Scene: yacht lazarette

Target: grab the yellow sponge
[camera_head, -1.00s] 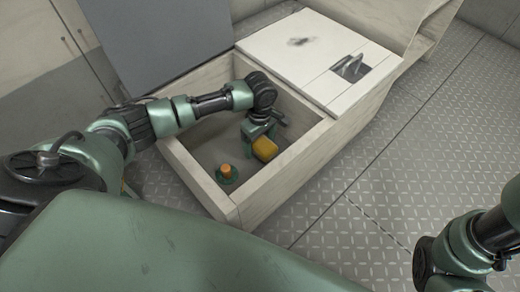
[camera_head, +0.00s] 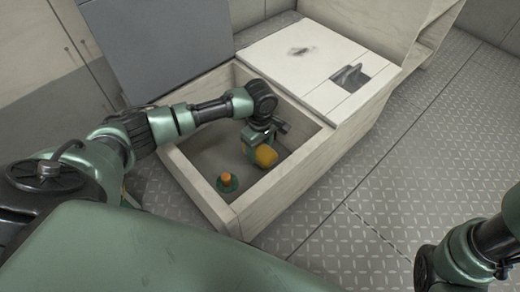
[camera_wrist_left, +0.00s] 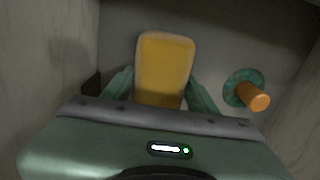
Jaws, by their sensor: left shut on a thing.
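The yellow sponge (camera_head: 266,156) is inside the open locker, held by my left gripper (camera_head: 256,146). In the left wrist view the sponge (camera_wrist_left: 165,68) stands out between the two green fingers of my left gripper (camera_wrist_left: 160,92), which are shut on its sides. The sponge's lower end is hidden by the gripper body. I cannot tell whether the sponge touches the locker floor. Part of my right arm shows at the lower right of the head view, but its gripper is out of view.
The locker's pale wooden wall (camera_head: 290,178) surrounds my left gripper. A green disc-shaped thing with an orange knob (camera_head: 227,180) sits on the locker floor, left of the sponge. A closed white lid with a latch (camera_head: 349,75) covers the far section. The metal floor to the right is clear.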

